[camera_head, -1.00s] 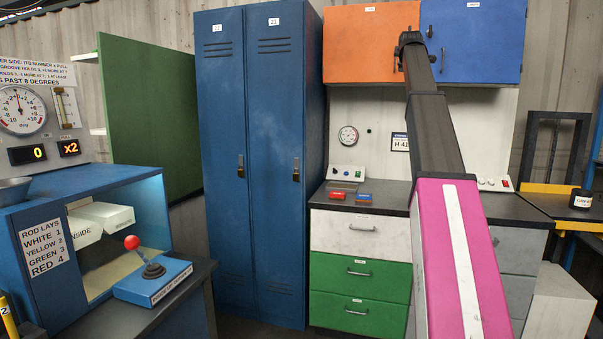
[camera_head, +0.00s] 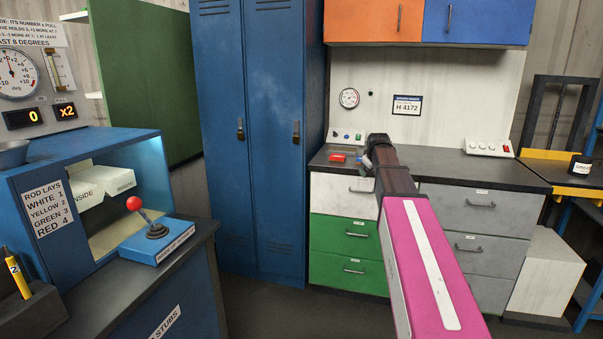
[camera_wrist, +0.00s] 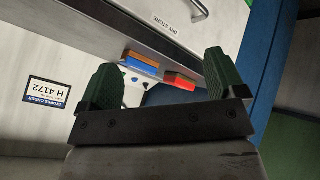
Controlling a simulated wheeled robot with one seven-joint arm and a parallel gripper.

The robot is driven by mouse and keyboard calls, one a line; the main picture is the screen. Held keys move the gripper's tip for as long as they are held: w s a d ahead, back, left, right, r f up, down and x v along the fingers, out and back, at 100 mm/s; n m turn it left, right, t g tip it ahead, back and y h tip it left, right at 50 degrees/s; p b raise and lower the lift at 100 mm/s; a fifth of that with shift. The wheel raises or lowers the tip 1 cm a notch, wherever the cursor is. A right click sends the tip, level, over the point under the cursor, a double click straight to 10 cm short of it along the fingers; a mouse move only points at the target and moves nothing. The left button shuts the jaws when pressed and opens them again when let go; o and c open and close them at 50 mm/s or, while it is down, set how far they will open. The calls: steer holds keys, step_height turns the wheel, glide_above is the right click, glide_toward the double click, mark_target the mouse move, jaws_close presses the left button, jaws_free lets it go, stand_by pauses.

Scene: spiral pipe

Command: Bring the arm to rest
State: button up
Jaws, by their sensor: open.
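My gripper (camera_head: 370,158) is at the end of my black and magenta arm, in front of the counter's left part in the head view. In the wrist view my gripper (camera_wrist: 158,75) has its two green, ridged fingers spread apart with nothing between them. In the head view the red block (camera_head: 337,157) shows, while the arm's end partly hides the blue one.
The counter (camera_head: 440,165) has drawers below and wall cupboards (camera_head: 476,22) above. Tall blue lockers (camera_head: 270,150) stand to its left. A blue cabinet with a red-knobbed joystick (camera_head: 134,203) is at the left. A white block (camera_head: 545,272) stands at the right. Floor before the lockers is clear.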

steer(key=s+a+f+m+g, duration=0.1)
steer(key=s+a+f+g, duration=0.15)
steer(key=s+f, duration=0.65)
steer(key=s+a+f+m+g, duration=0.1)
steer(key=s+a+f+m, duration=0.15)
steer(key=s+f, duration=0.55)
steer(key=s+a+f+m+g, duration=0.1)
steer(key=s+a+f+g, duration=0.1)
steer(key=s+f, duration=0.6)
steer(key=s+a+f+m+g+y, duration=0.1)
steer(key=s+a+f+m+g, duration=0.1)
steer(key=s+f, duration=0.6)
steer(key=s+a, duration=0.1)
steer(key=s, duration=0.3)
steer(key=shift+a+f, duration=0.25)
steer(key=shift+f, duration=0.1)
steer(key=shift+g, duration=0.25)
